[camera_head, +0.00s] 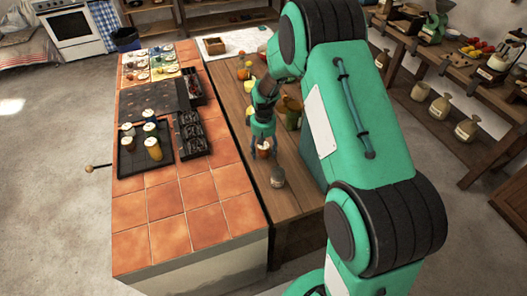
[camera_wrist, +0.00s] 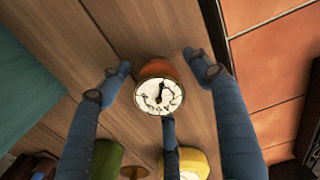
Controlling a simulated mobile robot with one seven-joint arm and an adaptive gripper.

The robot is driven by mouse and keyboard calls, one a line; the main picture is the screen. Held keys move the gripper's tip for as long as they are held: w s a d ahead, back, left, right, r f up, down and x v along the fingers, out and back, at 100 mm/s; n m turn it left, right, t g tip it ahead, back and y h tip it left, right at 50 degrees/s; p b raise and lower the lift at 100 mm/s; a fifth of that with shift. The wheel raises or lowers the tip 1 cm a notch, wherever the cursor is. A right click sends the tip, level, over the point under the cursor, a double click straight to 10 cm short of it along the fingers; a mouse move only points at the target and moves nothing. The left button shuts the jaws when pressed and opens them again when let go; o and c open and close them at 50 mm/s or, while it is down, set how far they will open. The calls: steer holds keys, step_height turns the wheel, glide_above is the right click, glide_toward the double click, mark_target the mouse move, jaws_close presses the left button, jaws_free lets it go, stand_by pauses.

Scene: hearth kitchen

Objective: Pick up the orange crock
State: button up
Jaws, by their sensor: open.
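The orange crock (camera_wrist: 157,69) stands on the wooden counter strip, with a white patterned top facing the camera in the wrist view. In the head view the crock (camera_head: 263,153) shows just below my fingers. My gripper (camera_wrist: 157,82) is open, its blue fingers spread around the crock on the left, right and lower side. Gaps show between the left and right fingertips and the crock; whether the lower finger touches it I cannot tell. In the head view my gripper (camera_head: 263,132) points down over the crock.
A grey lidded jar (camera_head: 277,178) stands close in front of the crock. An olive-yellow pot (camera_head: 291,113) stands behind it to the right. A yellow object (camera_wrist: 187,164) and a green one (camera_wrist: 103,160) sit near my fingers. Terracotta tiles (camera_head: 205,205) lie left, with a black tray (camera_head: 130,160) of jars.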

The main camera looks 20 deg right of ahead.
stand_by(0.4)
steer(key=c, duration=1.5)
steer(key=shift+r, duration=0.2)
step_height(320, 180, up, 10)
steer(key=shift+f+p, duration=0.15)
steer(key=shift+p, duration=0.95)
